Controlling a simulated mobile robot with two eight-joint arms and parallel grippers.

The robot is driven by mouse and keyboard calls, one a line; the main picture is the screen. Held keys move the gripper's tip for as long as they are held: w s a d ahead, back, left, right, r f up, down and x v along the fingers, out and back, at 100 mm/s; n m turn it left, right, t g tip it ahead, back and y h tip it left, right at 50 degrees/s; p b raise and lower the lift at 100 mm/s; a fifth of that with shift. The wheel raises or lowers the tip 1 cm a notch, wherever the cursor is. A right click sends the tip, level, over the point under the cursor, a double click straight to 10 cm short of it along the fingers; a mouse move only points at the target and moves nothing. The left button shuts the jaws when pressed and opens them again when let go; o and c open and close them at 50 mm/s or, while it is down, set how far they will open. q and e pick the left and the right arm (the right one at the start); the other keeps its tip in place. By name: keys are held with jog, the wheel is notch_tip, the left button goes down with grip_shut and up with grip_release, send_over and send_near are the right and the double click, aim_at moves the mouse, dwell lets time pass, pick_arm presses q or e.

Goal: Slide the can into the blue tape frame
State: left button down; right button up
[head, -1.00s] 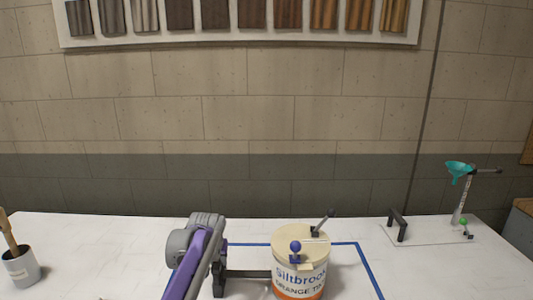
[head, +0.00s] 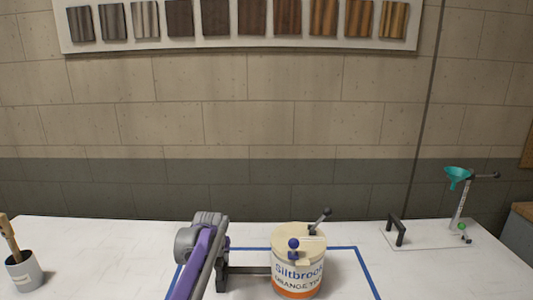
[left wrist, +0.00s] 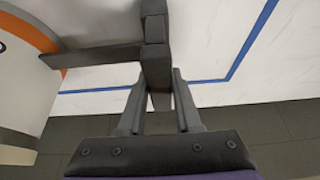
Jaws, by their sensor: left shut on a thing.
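The can (head: 297,277), white with blue lettering, an orange band and a cream lid, stands upright on the white table. The blue tape frame (head: 370,280) shows its far, left and right lines. The can stands between the side lines and overlaps the far line in the picture; the near side is out of view. My left gripper (head: 221,276) is left of the can, shut on a dark handle (left wrist: 155,55). Its horizontal bar (head: 250,270) reaches the can's side. The can's edge (left wrist: 25,75) also shows in the left wrist view. My right gripper is not in view.
A grey cup (head: 24,272) with a wooden-handled tool stands at the far left. A stand with a teal funnel (head: 457,175) and a dark bracket (head: 397,230) are at the back right. The table between the frame and the right edge is clear.

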pick_arm(q)
jog(key=c, duration=0.5)
grip_release()
jog(key=v, duration=1)
jog(key=shift+r, duration=0.15)
jog(key=shift+s+r, duration=0.25)
jog(key=shift+s, duration=0.05)
jog(key=s+a+f, duration=0.1)
jog(key=s+a, duration=0.1)
jog(key=s, duration=1.7)
jog(key=s+f, duration=0.4)
jog(key=s, duration=0.3)
jog(key=s+f+p, duration=0.1)
jog(key=s+f, duration=0.3)
jog(key=s, duration=0.2)
jog(key=s+f, duration=0.5)
jog(key=s, duration=0.2)
jog(key=shift+s+a, duration=0.35)
